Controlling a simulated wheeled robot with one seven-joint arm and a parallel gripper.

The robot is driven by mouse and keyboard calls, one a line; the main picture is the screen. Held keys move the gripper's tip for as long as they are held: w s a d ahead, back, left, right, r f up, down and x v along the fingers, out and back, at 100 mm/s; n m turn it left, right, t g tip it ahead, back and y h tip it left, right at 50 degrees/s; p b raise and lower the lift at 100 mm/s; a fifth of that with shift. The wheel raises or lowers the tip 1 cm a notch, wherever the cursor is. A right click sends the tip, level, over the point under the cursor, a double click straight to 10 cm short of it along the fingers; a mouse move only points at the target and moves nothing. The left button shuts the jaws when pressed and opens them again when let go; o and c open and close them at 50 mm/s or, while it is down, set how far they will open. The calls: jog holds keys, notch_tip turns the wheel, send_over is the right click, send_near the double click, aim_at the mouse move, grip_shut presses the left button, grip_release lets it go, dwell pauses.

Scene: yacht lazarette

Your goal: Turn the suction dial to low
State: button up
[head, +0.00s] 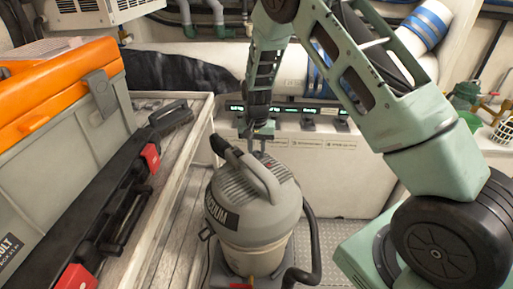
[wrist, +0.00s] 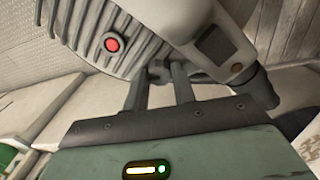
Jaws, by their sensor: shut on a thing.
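The grey vacuum (head: 272,206) stands upright on the floor, with a ribbed top and a carry handle. My gripper (head: 262,152) reaches down to the far side of its top. In the wrist view my gripper (wrist: 157,75) has its two fingers on either side of a small dark knob, the suction dial (wrist: 158,67), at the edge of the ribbed lid. The fingers are shut on it. The dial's marks and pointer cannot be read, and in the head view the dial cannot be made out.
A red button (wrist: 112,43) sits on the lid near the dial. A black hose (head: 314,240) hangs at the vacuum's right. A wooden bench (head: 185,215) with an orange-lidded toolbox (head: 60,85) stands left. A white locker (head: 335,165) with switches is behind.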

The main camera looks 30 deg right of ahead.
aim_at(257, 152)
jog(key=m+p, duration=0.1)
jog(key=m, duration=0.3)
jog(key=shift+r+m, duration=0.1)
jog(key=shift+m, duration=0.2)
jog(key=m+p, duration=0.1)
jog(key=m, duration=0.3)
jog(key=shift+m+p, duration=0.3)
jog(key=o, duration=1)
notch_tip(257, 152, up, 17)
jog(key=b, duration=0.1)
jog(key=shift+r+b, duration=0.15)
jog(key=shift+b, duration=0.15)
